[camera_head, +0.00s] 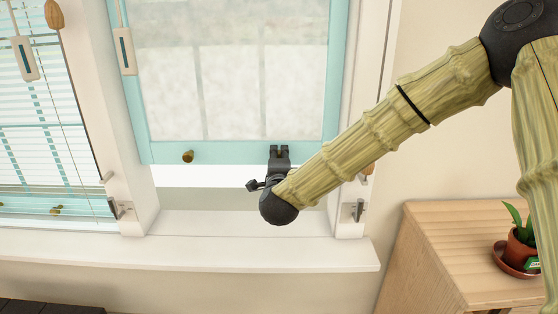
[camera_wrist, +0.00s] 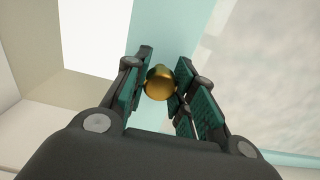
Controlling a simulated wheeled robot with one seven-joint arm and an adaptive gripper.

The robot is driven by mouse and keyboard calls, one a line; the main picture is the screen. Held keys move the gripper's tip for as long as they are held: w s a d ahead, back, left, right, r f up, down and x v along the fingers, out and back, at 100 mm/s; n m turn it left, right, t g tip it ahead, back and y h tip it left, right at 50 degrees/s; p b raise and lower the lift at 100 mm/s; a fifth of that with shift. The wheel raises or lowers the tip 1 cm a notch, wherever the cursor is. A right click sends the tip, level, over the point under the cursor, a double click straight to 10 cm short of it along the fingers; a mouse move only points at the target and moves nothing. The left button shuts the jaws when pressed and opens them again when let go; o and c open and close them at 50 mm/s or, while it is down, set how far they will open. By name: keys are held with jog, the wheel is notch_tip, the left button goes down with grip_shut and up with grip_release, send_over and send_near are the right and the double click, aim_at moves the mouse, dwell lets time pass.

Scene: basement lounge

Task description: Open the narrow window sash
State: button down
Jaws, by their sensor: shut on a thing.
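The narrow window sash (camera_head: 230,152) has a light blue frame and frosted glass. Its bottom rail stands above the white sill, with an open gap below it. A brass knob (camera_head: 188,156) is on the left of the rail. My gripper (camera_head: 279,155) is at the right part of the rail. In the wrist view my gripper (camera_wrist: 161,80) has its fingers on both sides of a round brass knob (camera_wrist: 160,84) and is shut on it. This second knob is hidden behind my gripper in the head view. The light blue rail (camera_wrist: 185,30) shows behind it.
The white sill (camera_head: 250,252) juts out below the window. A wider window with blinds (camera_head: 45,150) is at the left. A wooden cabinet (camera_head: 440,250) with a potted plant (camera_head: 520,245) stands at the right. Metal catches (camera_head: 357,210) are on the frame sides.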

jog(key=shift+r, duration=0.1)
jog(key=c, duration=1.4)
grip_release()
jog(key=s, duration=1.2)
